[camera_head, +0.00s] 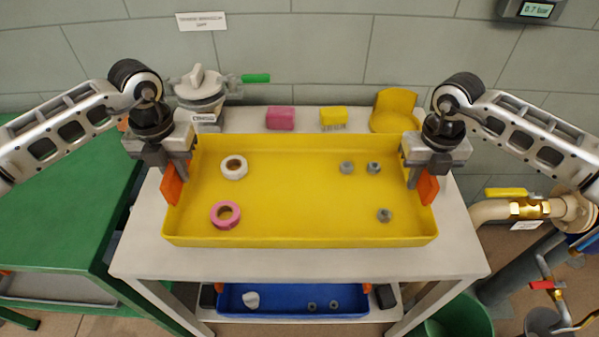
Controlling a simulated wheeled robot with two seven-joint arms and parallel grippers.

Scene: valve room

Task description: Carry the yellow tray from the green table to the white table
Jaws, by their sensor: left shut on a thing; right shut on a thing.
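The yellow tray (300,192) is over the white table (300,262), between my two grippers. I cannot tell whether it rests on the tabletop or hangs just above it. A white tape roll (234,159), a pink tape roll (226,206) and several grey nuts (374,168) lie in it. My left gripper (178,180) is shut on the tray's left wall, and my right gripper (425,182) is shut on its right wall. Orange fingers show outside both walls. The green table (60,215) is at the left; its visible top is bare.
A blue tray (292,299) sits on the lower shelf. Pipes with a yellow-handled valve (530,208) are at the right.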

